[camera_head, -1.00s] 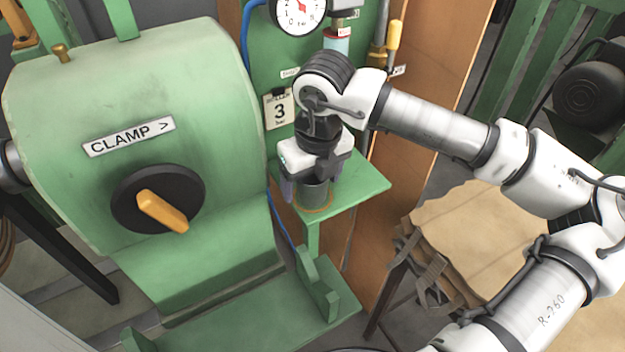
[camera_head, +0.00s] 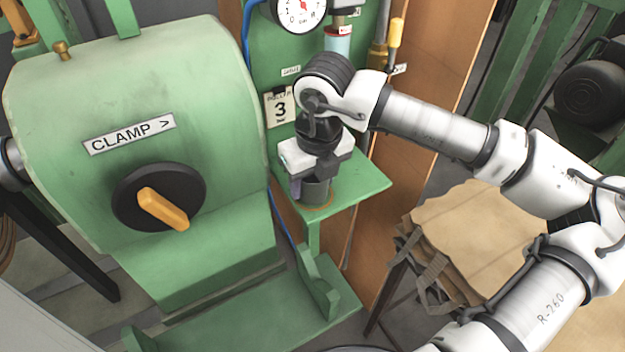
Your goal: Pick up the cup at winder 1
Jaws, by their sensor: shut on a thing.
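The cup (camera_head: 317,191) is a grey metal cylinder on the small green shelf (camera_head: 352,194) beside the green winder housing (camera_head: 190,85). My gripper (camera_head: 314,180) points down from above and is shut on the cup. The gripper body hides the cup's upper part. The cup looks upright, with its base at a brownish ring on the shelf; I cannot tell whether it is clear of the surface.
A black clamp knob with an orange handle (camera_head: 163,209) is on the housing at left. A pressure gauge (camera_head: 299,8) and a card marked 3 (camera_head: 280,108) are behind. Brown sheets (camera_head: 480,230) lie stacked at right. The shelf's right part is bare.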

